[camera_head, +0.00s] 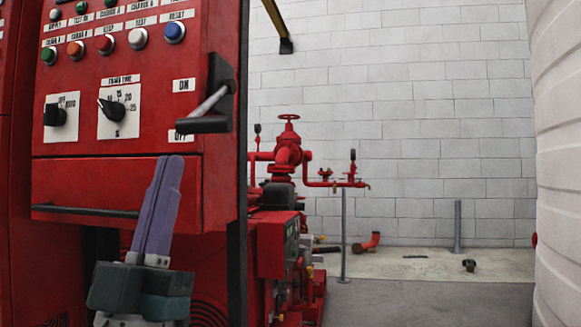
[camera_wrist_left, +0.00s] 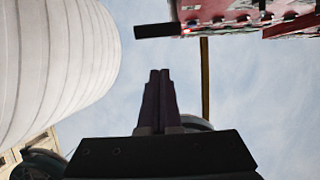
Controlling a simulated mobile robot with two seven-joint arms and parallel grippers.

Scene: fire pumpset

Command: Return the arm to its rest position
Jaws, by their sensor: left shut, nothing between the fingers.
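My left gripper (camera_head: 168,162) points upward in front of the red control panel (camera_head: 95,165), at the panel's lower part. Its two purple fingers are together with nothing between them. The gripper overlaps the panel's dark lower bar in the head view; I cannot tell whether it touches it. In the left wrist view the shut fingers (camera_wrist_left: 160,75) point up against the sky. My right gripper is not in view.
The panel carries buttons, two dials and a lever switch (camera_head: 207,108) on its right side. Red pump pipework (camera_head: 288,155) stands behind it. A white ribbed tank (camera_head: 560,150) is at the right. Open floor (camera_head: 430,300) lies between, before a white block wall (camera_head: 430,130).

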